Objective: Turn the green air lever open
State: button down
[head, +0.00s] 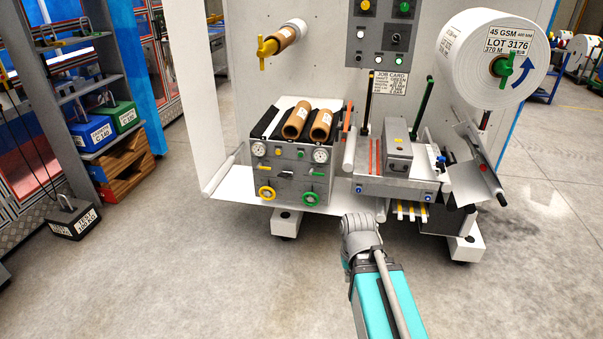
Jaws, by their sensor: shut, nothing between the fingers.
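A control box (290,182) with two round gauges stands on the machine's lower left shelf. On its front right is a small green lever (317,174), lying roughly level under the right gauge (321,155). A green handwheel (310,199) sits below it. A matching yellow lever (264,168) and yellow handwheel (267,193) are on the box's left side. My arm reaches up from the bottom, right of and below the box, apart from the green lever. I cannot make out the gripper's fingers; they seem hidden beyond my arm's grey end.
Two brown cores (297,121) lie on top of the box. A grey device (397,150) on a white bench stands to its right. A large white roll (487,55) with a green handle hangs upper right. The floor (260,290) in front is clear.

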aim_at(312, 171)
jog(key=z, duration=0.05)
jog(key=k, duration=0.6)
jog(key=z, duration=0.25)
jog(key=i, duration=1.65)
jog(key=u, duration=0.4)
